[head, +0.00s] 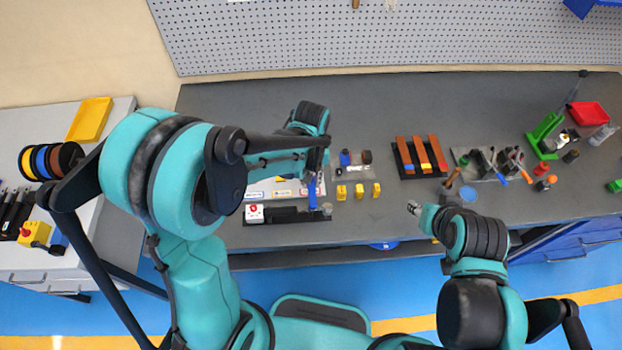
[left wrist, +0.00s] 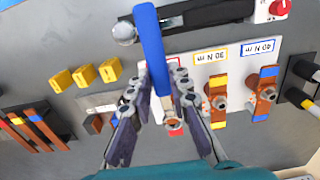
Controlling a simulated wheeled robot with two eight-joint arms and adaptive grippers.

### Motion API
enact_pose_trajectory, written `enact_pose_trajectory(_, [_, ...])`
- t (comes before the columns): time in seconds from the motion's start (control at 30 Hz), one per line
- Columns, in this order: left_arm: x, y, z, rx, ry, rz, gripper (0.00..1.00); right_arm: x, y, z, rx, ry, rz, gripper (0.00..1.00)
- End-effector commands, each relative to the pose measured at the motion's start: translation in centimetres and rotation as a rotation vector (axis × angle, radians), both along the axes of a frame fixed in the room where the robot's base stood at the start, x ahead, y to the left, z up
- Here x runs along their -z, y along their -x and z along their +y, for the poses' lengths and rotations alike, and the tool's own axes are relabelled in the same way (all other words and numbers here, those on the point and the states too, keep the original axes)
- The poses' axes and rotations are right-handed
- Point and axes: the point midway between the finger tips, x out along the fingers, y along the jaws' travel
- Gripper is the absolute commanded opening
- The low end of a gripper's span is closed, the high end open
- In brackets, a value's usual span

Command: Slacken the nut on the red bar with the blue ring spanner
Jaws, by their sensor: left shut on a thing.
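My left gripper (head: 318,168) is over the labelled board on the bench, and its fingers (left wrist: 161,82) are shut on the blue ring spanner (left wrist: 152,42). The spanner also shows below the gripper in the head view (head: 312,190). In the left wrist view its long shaft runs up past the fingers. Its lower end is between the fingers, close to the red-marked copper bar (left wrist: 174,129). Spanner and fingers hide much of this bar; I cannot tell whether the ring is around its nut. My right gripper (head: 413,208) is near the bench's front edge, too small to read.
The yellow-marked bar (left wrist: 217,104) and blue-marked bar (left wrist: 263,92) stand beside the red one, with nuts on them. Yellow blocks (left wrist: 83,75) and a rack of copper bars (head: 421,157) lie to one side. A dark holder (left wrist: 200,14) lies near the spanner's upper end.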

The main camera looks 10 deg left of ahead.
Motion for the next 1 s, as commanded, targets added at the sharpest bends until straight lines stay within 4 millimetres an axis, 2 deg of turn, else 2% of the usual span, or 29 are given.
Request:
enact_pose_trajectory(0.5, [-2.9, 0.0, 0.0, 0.0, 0.0, 0.0, 0.0, -2.1, 0.0, 0.0, 0.0, 0.0, 0.0, 0.4])
enact_pose_trajectory(1.0, [-3.0, 0.0, 0.0, 0.0, 0.0, 0.0, 0.0, -2.2, 0.0, 0.0, 0.0, 0.0, 0.0, 0.4])
